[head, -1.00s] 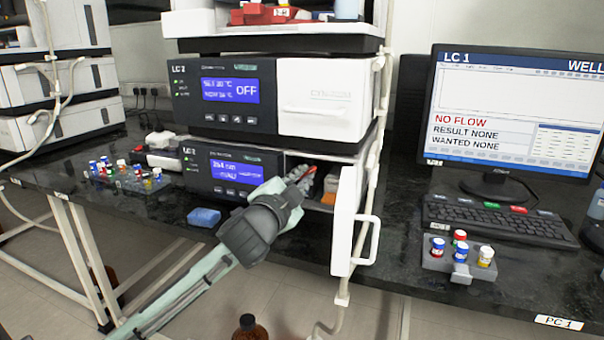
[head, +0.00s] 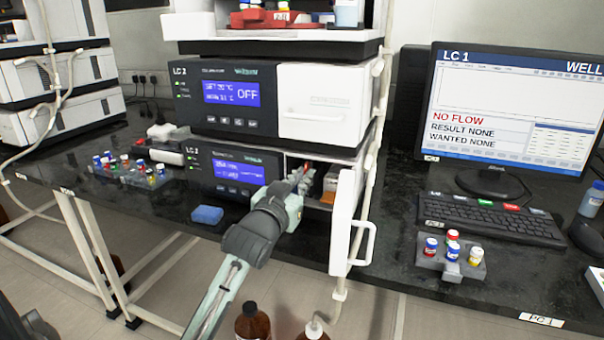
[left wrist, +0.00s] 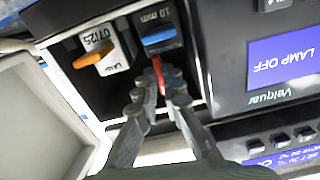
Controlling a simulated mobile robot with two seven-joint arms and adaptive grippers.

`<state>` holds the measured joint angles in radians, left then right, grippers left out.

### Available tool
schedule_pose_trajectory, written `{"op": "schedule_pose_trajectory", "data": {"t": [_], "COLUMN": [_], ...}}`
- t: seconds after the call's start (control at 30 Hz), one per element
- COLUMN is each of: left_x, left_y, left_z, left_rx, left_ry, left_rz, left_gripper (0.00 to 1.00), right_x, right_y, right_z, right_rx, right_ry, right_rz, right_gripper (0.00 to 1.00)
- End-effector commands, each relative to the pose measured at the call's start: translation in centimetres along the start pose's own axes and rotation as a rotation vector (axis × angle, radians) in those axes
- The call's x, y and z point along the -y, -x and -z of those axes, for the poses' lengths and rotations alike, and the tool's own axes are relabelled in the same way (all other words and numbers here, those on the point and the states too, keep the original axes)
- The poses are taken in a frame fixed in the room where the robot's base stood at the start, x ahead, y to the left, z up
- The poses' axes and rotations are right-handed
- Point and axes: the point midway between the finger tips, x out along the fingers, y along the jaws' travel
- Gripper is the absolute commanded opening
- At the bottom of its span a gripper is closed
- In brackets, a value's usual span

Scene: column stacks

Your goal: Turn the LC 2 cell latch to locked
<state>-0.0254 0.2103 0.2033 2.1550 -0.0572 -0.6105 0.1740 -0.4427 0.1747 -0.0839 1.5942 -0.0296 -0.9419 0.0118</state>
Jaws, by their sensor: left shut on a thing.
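The LC 2 detector (head: 238,178) is the lower unit of the middle stack, its door (head: 343,222) swung open. In the left wrist view, turned upside down, its open bay shows a cell with a blue handle (left wrist: 163,37) marked 10 mm. A thin red latch lever (left wrist: 159,72) sits at that cell and runs between my fingertips. My left gripper (left wrist: 161,92) is shut on this lever; it also shows in the head view (head: 303,180), reaching into the bay. The latch's lock marks cannot be read. My right gripper is not in view.
Beside the cell is a lamp module with an orange handle (left wrist: 93,57). The open door stands close right of my left gripper. A blue block (head: 207,215) and vial racks lie on the bench to the left. A monitor (head: 515,110) and keyboard (head: 492,220) stand right.

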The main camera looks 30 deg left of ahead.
Motion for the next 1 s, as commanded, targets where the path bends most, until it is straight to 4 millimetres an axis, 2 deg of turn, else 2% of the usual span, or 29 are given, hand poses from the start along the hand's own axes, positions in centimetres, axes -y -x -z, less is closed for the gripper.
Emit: {"op": "schedule_pose_trajectory", "data": {"t": [0.3, 0.77, 0.8, 0.9, 0.93, 1.0], "left_x": [0.02, 0.02, 0.01, 0.01, 0.01, 0.01], "left_y": [-0.02, -0.02, -0.02, -0.02, -0.02, -0.02], "left_z": [0.12, 0.15, 0.15, 0.13, 0.12, 0.10], "left_rx": [-0.003, -0.004, -0.004, -0.003, -0.003, -0.002], "left_ry": [0.091, 0.102, 0.101, 0.101, 0.101, 0.100], "left_rz": [0.000, 0.000, 0.000, 0.000, 0.000, 0.000], "left_gripper": [0.00, 0.00, 0.11, 0.24, 0.27, 0.28], "right_x": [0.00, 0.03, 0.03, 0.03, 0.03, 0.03], "right_y": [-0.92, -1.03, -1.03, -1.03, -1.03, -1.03], "right_z": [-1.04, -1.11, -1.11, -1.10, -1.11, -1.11], "right_rx": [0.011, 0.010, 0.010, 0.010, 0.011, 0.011], "right_ry": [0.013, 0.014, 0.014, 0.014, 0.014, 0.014], "right_rz": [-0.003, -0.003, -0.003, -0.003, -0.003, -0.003], "right_gripper": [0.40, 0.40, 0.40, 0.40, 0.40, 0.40]}}
